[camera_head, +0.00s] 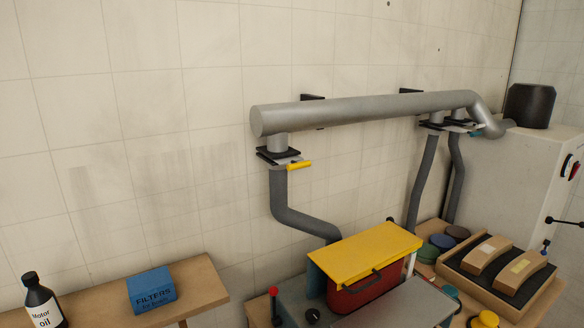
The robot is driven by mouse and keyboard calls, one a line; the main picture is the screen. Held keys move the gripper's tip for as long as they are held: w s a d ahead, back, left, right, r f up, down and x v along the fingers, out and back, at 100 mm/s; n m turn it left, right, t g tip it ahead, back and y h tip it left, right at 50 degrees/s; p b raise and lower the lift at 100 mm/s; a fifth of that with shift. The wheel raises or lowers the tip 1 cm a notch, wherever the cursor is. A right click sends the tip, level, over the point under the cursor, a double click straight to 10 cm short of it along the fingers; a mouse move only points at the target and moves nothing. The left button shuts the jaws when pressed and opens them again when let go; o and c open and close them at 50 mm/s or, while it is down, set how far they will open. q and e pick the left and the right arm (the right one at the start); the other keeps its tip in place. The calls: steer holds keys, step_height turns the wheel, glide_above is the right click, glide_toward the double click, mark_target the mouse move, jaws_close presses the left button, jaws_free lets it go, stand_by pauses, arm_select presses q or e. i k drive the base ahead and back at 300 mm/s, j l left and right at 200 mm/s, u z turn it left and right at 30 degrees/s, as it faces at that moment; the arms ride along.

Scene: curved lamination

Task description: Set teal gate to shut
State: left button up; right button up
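A duct pipe (370,108) runs along the wall with branches dropping from it. A small teal handle (477,133) shows at the right end of the gates on the far right branches, close to the pipe's bend. It is small and partly crowded by the pipe, so I cannot tell whether that gate is open or shut. A gate with a yellow handle (300,165) sits on the nearer left branch. Neither of my grippers is in view.
A machine with a yellow lid (365,252) stands below the pipe, with a red-knobbed lever (273,291) in front. A tray (462,279) holds curved wooden blocks. A white cabinet (525,180) stands right. A shelf (206,292) holds a blue filters box (151,290) and an oil bottle (42,303).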

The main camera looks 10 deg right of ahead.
mark_target(455, 130)
steer(key=z, duration=1.3)
